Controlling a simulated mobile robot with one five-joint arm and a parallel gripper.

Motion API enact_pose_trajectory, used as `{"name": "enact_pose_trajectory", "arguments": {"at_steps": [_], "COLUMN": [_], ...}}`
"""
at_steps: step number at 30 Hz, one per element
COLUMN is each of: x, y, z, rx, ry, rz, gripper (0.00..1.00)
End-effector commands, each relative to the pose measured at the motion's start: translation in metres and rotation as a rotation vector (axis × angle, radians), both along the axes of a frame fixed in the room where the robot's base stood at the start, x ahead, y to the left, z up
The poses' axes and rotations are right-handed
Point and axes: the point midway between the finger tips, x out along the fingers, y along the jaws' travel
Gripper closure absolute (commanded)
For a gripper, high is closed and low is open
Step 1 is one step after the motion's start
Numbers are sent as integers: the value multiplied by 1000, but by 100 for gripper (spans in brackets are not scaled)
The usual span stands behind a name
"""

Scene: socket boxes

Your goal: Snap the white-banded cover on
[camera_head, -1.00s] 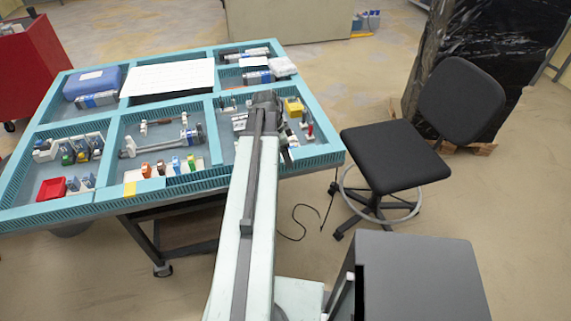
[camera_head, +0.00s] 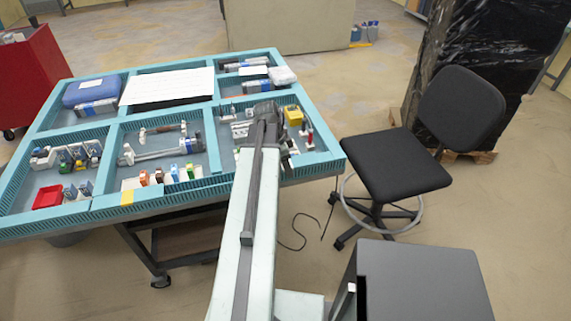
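My arm reaches over the right part of the teal table tray (camera_head: 330,160). My gripper (camera_head: 265,112) is at its far end, low over the right compartment, and the arm hides its fingers. I cannot tell whether it is open or holds anything. Small parts lie around it: a yellow block (camera_head: 293,115) to its right, red-and-white upright pieces (camera_head: 309,138) and pale pieces to its left. A row of small coloured pieces (camera_head: 174,173) stands on a white strip in the front middle compartment. I cannot make out which piece is the white-banded cover; it is too small or hidden.
Teal dividers split the tray into compartments. A black chair (camera_head: 400,160) stands close to the tray's right side, and a dark cabinet (camera_head: 420,280) is at front right.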

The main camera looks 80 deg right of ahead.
Motion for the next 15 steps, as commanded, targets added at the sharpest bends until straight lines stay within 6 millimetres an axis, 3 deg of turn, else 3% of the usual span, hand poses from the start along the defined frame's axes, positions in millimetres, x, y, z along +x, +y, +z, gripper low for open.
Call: {"name": "enact_pose_trajectory", "arguments": {"at_steps": [15], "x": [0], "y": [0], "z": [6], "rx": [0], "ry": [0], "rz": [0], "gripper": [100]}}
